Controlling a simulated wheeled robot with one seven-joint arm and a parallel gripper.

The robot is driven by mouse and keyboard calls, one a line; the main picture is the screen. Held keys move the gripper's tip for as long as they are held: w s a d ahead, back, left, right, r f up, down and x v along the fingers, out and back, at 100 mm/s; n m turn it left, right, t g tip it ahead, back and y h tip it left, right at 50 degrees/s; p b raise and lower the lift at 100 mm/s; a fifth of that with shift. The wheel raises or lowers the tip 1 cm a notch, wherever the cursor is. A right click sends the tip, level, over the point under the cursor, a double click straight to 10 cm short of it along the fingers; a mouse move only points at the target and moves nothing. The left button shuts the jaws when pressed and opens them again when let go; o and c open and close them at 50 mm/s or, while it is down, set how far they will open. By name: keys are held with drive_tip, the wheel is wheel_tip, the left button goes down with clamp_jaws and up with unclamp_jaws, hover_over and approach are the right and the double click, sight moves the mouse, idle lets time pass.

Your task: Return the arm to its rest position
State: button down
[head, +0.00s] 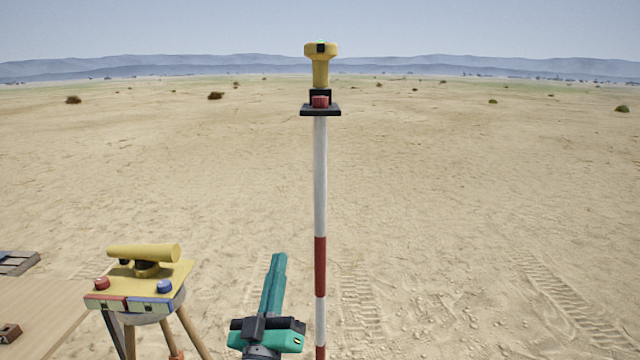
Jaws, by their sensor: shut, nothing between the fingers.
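My gripper (278,260) is in the lower middle of the head view, teal and black, with its long teal fingers together and pointing away from me. Nothing shows between the fingers. The wide body of the gripper is at the bottom of the picture, just left of a red and white pole (320,200). The fingers stand apart from the pole in the picture; the depth between them is hard to tell. The rest of my arm is mostly out of view below.
The pole carries a yellow device (320,62) and a red block (320,101) on a black plate (320,112). At left, a tripod (193,335) bears a yellow instrument (143,253), beside a wooden table (45,305). Open sand lies ahead and right.

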drive_tip(key=s+d+f+n+g+y, duration=0.1)
drive_tip(key=s+d+f, duration=0.1)
drive_tip(key=s+f, duration=0.5)
drive_tip(key=s+d+f+g+y, duration=0.15)
drive_tip(key=s+f, duration=0.25)
drive_tip(key=f, duration=0.8)
drive_tip(key=s+d+f+n+g+y, duration=0.1)
drive_tip(key=s+f+g+y, duration=0.1)
drive_tip(key=s+f, duration=0.5)
drive_tip(key=s+d+f+m+g, duration=0.1)
drive_tip(key=s+f, duration=0.3)
drive_tip(key=s, duration=0.4)
drive_tip(key=s+d+f+m+g+h, duration=0.1)
drive_tip(key=s+f+m, duration=0.2)
drive_tip(key=s, duration=0.6)
drive_tip(key=s+d+f+m+g+h, duration=0.1)
drive_tip(key=s+f, duration=0.3)
drive_tip(key=s, duration=0.4)
drive_tip(key=shift+s+d+f+m+g, duration=0.15)
drive_tip(key=shift+d+f+m+g, duration=0.2)
drive_tip(key=shift+m, duration=0.15)
